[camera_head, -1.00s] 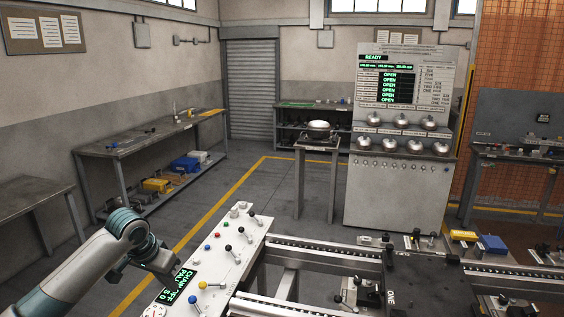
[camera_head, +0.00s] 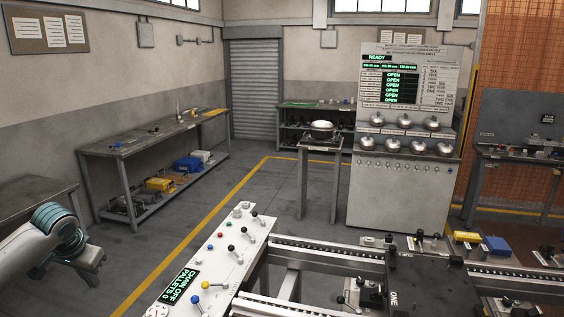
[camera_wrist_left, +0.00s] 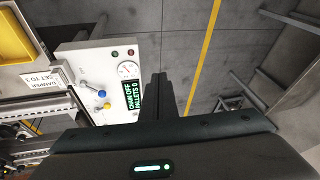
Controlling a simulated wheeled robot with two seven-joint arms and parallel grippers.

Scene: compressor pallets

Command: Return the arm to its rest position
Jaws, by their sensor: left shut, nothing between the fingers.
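My left arm comes in at the lower left of the head view. Its gripper (camera_head: 92,262) hangs in the air left of the white control panel, apart from it and over the floor. In the left wrist view the dark fingers (camera_wrist_left: 159,92) are together with nothing between them. The control panel (camera_head: 225,262) carries several coloured levers and buttons and a green display reading "CHAIN OFF, PALLETS 0". The panel also shows in the left wrist view (camera_wrist_left: 95,65), left of the fingers. My right gripper is not in view.
A workbench (camera_head: 150,138) with boxes on its lower shelf stands at the left. A grey table (camera_head: 30,190) is close to my left arm. The conveyor (camera_head: 320,255) with a dark block (camera_head: 425,285) runs at the lower right. Floor with a yellow line lies between.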

